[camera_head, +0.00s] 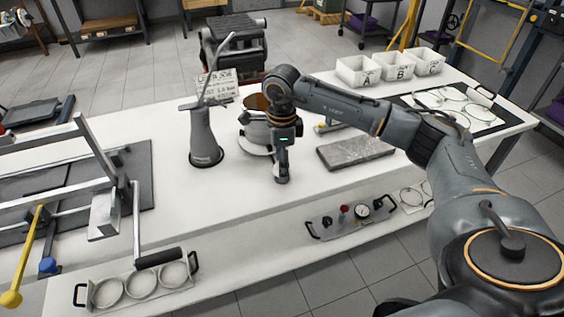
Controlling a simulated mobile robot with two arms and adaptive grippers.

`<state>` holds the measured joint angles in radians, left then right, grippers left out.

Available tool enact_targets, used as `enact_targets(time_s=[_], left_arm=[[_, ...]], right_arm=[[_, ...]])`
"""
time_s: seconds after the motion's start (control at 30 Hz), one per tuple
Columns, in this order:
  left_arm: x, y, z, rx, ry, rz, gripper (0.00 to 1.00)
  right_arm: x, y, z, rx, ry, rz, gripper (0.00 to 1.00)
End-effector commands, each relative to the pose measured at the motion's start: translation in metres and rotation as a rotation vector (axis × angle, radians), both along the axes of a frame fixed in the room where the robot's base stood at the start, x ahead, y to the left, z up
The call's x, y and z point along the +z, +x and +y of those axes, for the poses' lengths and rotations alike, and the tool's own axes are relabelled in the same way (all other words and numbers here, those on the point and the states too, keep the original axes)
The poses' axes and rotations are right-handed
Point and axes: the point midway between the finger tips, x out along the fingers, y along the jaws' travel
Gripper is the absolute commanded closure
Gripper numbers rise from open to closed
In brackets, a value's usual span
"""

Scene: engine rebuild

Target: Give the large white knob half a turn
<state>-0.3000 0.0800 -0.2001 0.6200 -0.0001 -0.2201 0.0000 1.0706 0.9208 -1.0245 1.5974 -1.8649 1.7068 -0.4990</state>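My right arm reaches in from the right, and its gripper (282,172) points down over the white table. The fingers are small and seen edge-on, so I cannot tell whether they are open or shut. Just behind and left of it stands a metal pot-like part with a brown top (257,103) on a pale round base; the gripper and wrist hide part of it, and I cannot tell if they touch. No large white knob is clearly identifiable. A panel with a gauge (362,211) and small dark and red knobs sits at the table's front. My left gripper is out of view.
A grey oil can (204,138) with a long spout stands left of the gripper. A grey slab (354,152) lies to the right. White bins (358,71) stand at the back right. A metal frame (103,213) occupies the left. The table's middle front is clear.

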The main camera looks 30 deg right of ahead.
Motion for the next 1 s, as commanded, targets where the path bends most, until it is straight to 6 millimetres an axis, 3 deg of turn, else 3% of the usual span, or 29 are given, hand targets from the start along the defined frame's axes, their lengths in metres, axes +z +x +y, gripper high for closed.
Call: enact_targets(time_s=[0.27,0.7,1.0], left_arm=[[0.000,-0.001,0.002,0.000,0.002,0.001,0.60],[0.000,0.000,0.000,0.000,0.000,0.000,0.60],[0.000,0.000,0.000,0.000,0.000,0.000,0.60]], right_arm=[[0.010,0.001,0.000,0.000,0.000,-0.002,0.37],[0.097,0.001,0.000,0.000,0.001,-0.003,0.37],[0.120,0.000,0.000,0.000,0.000,0.000,0.37]])
